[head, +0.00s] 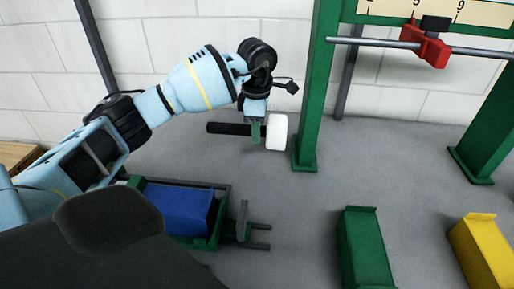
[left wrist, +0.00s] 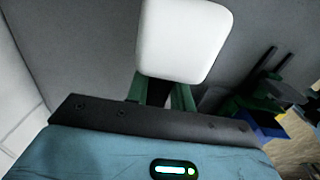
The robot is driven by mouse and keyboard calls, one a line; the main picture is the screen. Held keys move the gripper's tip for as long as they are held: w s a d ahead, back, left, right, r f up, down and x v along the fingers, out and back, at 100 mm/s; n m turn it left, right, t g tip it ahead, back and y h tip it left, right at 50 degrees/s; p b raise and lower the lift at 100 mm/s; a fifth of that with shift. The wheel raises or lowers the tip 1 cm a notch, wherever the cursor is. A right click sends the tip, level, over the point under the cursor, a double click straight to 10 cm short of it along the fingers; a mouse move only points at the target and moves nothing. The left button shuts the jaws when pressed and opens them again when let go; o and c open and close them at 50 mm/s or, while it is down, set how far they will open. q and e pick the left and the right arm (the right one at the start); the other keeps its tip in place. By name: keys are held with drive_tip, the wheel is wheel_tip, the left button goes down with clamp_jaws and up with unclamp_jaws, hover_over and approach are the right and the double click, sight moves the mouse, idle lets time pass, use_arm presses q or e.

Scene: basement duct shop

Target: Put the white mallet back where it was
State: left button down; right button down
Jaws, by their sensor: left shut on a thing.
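The white mallet has a white head (head: 277,132) and a black handle (head: 228,128). In the head view it is held level in the air, handle to the left and head to the right. My left gripper (head: 256,132) is shut on the mallet's handle close to the head. In the left wrist view the white mallet head (left wrist: 186,40) fills the top middle, and the green fingers of my left gripper (left wrist: 163,94) show just below it, partly hidden. My right gripper is in neither view.
A green frame post (head: 309,100) stands just right of the mallet. A rail with a red clamp-like piece (head: 428,46) crosses at the upper right. A blue bin (head: 180,208) sits in a green carrier. Green (head: 362,245) and yellow (head: 483,250) bins stand at the lower right. Grey floor between is clear.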

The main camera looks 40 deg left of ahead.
use_arm(q)
drive_tip(key=shift+f, duration=3.1)
drive_tip(key=shift+f, duration=0.1)
drive_tip(key=c, duration=1.2)
unclamp_jaws()
drive_tip(key=shift+f, duration=0.1)
wheel_tip(320, 180, up, 12)
drive_tip(key=shift+r, duration=0.15)
